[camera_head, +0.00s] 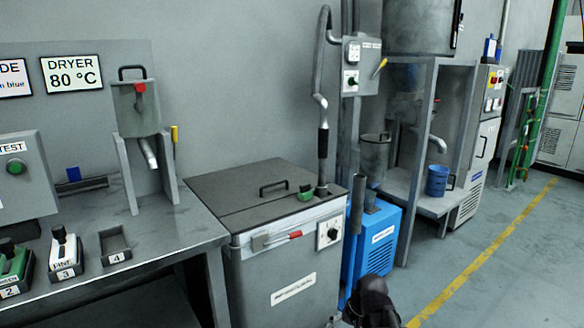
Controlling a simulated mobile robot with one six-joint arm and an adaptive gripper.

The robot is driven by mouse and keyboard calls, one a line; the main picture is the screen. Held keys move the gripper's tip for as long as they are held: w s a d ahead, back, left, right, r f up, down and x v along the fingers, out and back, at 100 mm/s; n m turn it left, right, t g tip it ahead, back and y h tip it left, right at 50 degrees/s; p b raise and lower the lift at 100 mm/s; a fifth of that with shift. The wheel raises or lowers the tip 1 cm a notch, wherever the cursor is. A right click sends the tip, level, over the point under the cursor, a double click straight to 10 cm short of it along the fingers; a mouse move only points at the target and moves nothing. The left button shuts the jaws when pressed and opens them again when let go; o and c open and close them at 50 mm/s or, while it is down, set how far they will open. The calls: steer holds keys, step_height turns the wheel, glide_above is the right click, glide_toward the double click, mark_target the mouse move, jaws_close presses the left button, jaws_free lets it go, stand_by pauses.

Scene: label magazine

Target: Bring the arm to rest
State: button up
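A dark, rounded shape, which looks like my gripper (374,300), rises from the bottom edge right of centre. Its fingers cannot be made out, so I cannot tell whether it is open or shut. I see nothing held in it. The rest of my arm is out of the picture. In the picture the dark shape overlaps the lower front of the blue machine (376,250); whether it touches anything cannot be told.
A grey lidded cabinet (290,262) stands left of my gripper, beside a grey workbench (165,243) with numbered holders. A grey stand with a blue bucket (437,181) is behind. Open floor (500,270) with a yellow line lies to the right.

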steer(key=s+d+r+n+g+h+p, duration=0.2)
steer(key=s+d+r+h+p, duration=0.1)
steer(key=s, duration=0.4)
step_height(320, 180, up, 37)
steer(key=p, duration=3.7)
steer(key=shift+a, duration=0.15)
steer(key=shift+w, duration=0.1)
